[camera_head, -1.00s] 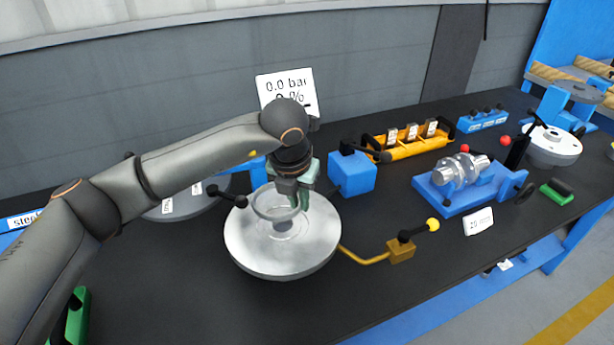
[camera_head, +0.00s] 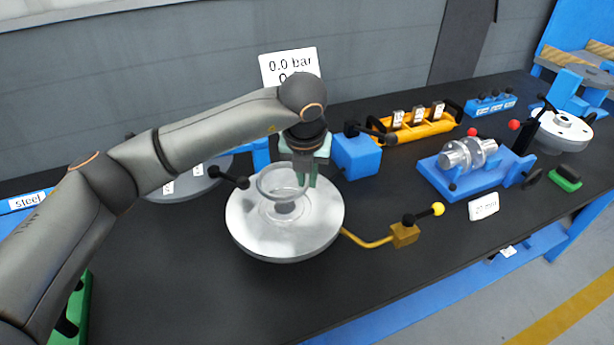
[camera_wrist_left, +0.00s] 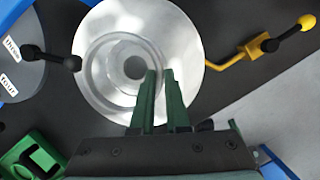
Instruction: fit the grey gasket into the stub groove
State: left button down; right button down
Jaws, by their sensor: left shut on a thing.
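The grey gasket (camera_head: 262,190) is a thin ring held over the round silver flanged shell (camera_head: 250,228). My left gripper (camera_head: 306,180) has green fingers and is shut on the ring's right side. In the left wrist view the fingers (camera_wrist_left: 160,98) reach over the shell (camera_wrist_left: 185,40), and the gasket (camera_wrist_left: 86,78) shows as a pale ring. The stub (camera_head: 284,209), with a dark central bore (camera_wrist_left: 135,67), is at the shell's middle. The ring appears above the stub and off its centre; the exact gap cannot be told. The groove is not clearly visible. My right gripper is not in view.
A black-knobbed lever (camera_head: 229,176) stands at the shell's left and a brass arm with yellow knob (camera_head: 404,234) at its right. A blue block (camera_head: 357,157) is behind. A blue fixture (camera_head: 462,181) holds a metal shaft. The front bench is clear.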

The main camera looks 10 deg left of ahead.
aim_at(307, 185)
pick_arm(q)
notch_tip(307, 185, down, 3)
jog(key=shift+b, duration=1.05)
jog(key=shift+f+b, duration=0.55)
jog(key=shift+f, duration=0.25)
jog(key=shift+b, duration=0.35)
jog(key=shift+b, duration=0.4)
